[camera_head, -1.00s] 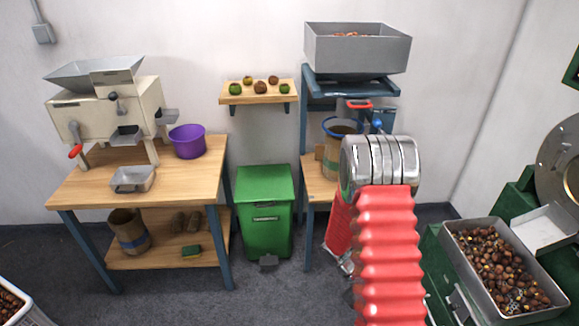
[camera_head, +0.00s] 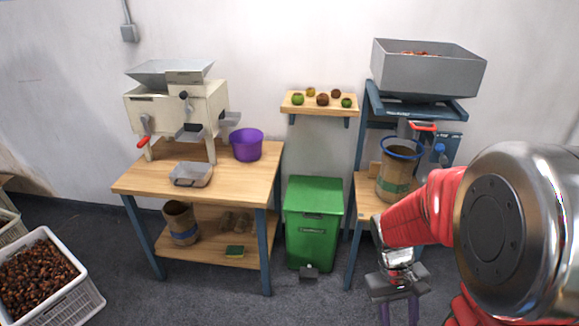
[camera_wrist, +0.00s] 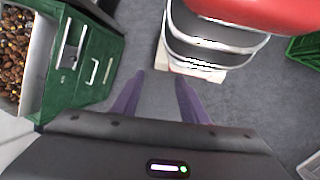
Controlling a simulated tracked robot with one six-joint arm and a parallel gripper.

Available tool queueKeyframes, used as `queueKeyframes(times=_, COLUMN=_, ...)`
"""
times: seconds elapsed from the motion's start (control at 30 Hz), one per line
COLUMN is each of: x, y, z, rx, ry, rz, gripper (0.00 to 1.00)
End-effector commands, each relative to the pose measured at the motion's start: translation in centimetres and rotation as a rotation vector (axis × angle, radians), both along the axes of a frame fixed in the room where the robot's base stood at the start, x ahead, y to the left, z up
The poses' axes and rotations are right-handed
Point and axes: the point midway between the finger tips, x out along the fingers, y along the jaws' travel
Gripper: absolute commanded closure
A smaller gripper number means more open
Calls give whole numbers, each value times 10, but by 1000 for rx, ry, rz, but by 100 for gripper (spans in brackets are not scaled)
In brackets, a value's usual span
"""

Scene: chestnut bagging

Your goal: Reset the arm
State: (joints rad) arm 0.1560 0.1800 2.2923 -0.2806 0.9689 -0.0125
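My red and silver arm is folded across the right of the head view, its large round joint close to the camera. My gripper (camera_head: 399,313) hangs pointing down in front of the right-hand bench, its purple fingers apart. In the wrist view my gripper (camera_wrist: 160,78) is open, with only grey floor between the fingers. Nothing is held.
A grey hopper (camera_head: 428,75) stands above a sack (camera_head: 394,187) on the right bench. A green bin (camera_head: 313,240) stands left of my gripper. A white chestnut crate (camera_head: 83,304) is lower left. The wrist view shows a green drawer cabinet (camera_wrist: 98,45).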

Motion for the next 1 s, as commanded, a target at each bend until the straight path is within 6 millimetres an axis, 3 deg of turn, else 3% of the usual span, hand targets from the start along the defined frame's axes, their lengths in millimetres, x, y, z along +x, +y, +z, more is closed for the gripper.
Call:
queueKeyframes(times=0.5, x=-1, y=51, z=73, rx=88, ry=-299, rz=-74, gripper=60)
queueKeyframes(times=1.0, x=-17, y=88, z=139, rx=165, ry=-560, rz=-79, gripper=60)
